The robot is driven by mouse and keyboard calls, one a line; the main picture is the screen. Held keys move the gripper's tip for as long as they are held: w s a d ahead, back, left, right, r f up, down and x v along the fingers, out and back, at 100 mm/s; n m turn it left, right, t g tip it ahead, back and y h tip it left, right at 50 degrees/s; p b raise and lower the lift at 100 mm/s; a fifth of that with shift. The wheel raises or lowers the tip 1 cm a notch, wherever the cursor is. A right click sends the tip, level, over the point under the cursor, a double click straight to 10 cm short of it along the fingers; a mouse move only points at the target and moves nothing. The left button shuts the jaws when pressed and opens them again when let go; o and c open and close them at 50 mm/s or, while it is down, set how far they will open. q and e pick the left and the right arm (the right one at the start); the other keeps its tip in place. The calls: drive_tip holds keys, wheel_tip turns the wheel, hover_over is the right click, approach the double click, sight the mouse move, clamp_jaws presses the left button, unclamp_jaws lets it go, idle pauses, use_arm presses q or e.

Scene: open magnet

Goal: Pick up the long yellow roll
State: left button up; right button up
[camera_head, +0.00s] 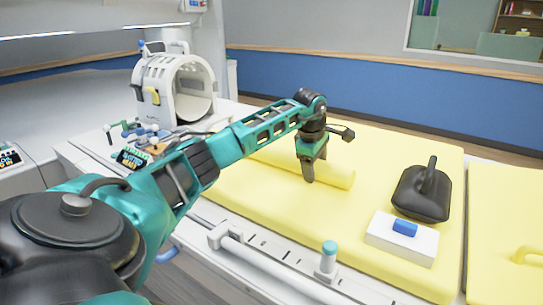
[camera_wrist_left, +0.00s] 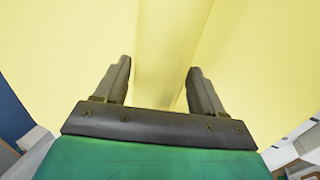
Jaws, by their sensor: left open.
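The long yellow roll (camera_head: 331,175) lies on the yellow mattress (camera_head: 258,204) of the bed, and part of it is hidden behind my left arm. My left gripper (camera_head: 309,175) points down at the roll, near its right part. In the left wrist view, the roll (camera_wrist_left: 165,60) runs away from the gripper between the two fingers. The left gripper (camera_wrist_left: 158,90) is open, with one finger on each side of the roll. I cannot tell whether the fingers touch it. My right gripper is not in view.
A black handled object (camera_head: 423,192) and a white box with a blue piece (camera_head: 402,238) stand on the mattress to the right. A white ring-shaped device (camera_head: 180,85) stands at the bed's far left. A rail with a teal-topped post (camera_head: 328,260) runs along the near edge.

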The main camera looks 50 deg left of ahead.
use_arm(q)
drive_tip(key=c, duration=0.8)
drive_tip(key=shift+r, duration=0.15)
drive_tip(key=shift+c, duration=0.2)
